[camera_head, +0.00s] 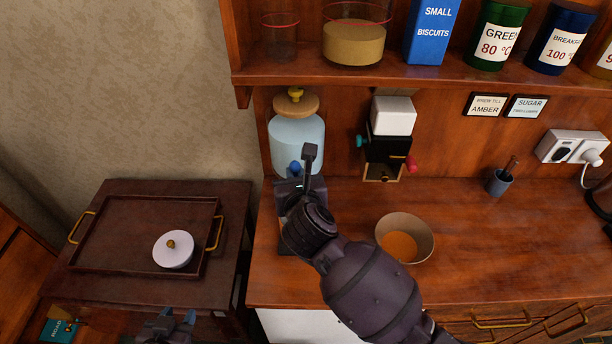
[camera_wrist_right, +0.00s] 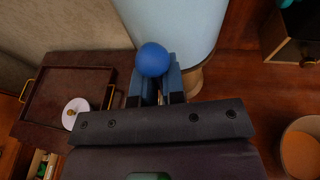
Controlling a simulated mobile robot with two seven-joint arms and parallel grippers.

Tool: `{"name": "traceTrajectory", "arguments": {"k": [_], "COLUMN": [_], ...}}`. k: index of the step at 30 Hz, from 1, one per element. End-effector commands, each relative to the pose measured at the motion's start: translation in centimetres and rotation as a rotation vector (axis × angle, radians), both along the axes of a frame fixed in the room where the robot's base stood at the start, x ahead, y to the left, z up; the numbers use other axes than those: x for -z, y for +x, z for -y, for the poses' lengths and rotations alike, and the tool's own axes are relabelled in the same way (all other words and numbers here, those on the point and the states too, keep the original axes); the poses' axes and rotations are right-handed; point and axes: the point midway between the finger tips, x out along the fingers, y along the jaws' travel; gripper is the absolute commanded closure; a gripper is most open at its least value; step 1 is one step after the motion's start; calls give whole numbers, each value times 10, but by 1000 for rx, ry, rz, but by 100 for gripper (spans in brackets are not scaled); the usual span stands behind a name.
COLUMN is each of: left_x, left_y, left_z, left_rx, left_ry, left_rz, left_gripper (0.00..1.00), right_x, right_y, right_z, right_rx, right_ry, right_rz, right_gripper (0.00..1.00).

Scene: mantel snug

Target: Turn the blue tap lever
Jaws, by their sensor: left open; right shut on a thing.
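The blue tap lever (camera_head: 295,167) has a round blue knob at the front of a pale blue glass dispenser (camera_head: 297,140) with a wooden lid. The knob (camera_wrist_right: 152,60) also shows in the right wrist view, between the fingertips. My right gripper (camera_head: 291,183) is shut on the lever just below the knob. The gripper (camera_wrist_right: 155,88) hides the lever's stem and most of the tap. My left gripper (camera_head: 178,318) is open and empty at the bottom left of the head view, in front of the tray table and apart from the dispenser.
A bowl with orange contents (camera_head: 416,223) stands right of my right arm. A black box with a white top (camera_head: 392,130) hangs right of the dispenser. A dark tray (camera_head: 112,238) holds a white lidded pot (camera_head: 173,262) at left. A shelf (camera_head: 370,78) overhangs the dispenser.

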Motion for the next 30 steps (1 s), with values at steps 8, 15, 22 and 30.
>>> {"name": "traceTrajectory", "arguments": {"k": [8, 15, 22, 30], "left_x": [0, -1, 0, 0], "left_y": [0, 0, 0, 0], "left_z": [0, 0, 0, 0], "left_rx": [0, 0, 0, 0], "left_ry": [0, 0, 0, 0], "left_rz": [0, 0, 0, 0], "left_gripper": [57, 57, 57, 57], "right_x": [-9, -9, -8, -4], "right_y": [3, 3, 2, 0], "right_z": [-8, -8, -9, -9], "right_rx": [2, 1, 0, -1], "right_ry": [2, 4, 3, 2], "right_rz": [-2, -2, -4, -13], "right_gripper": [100, 100, 64, 64]}}
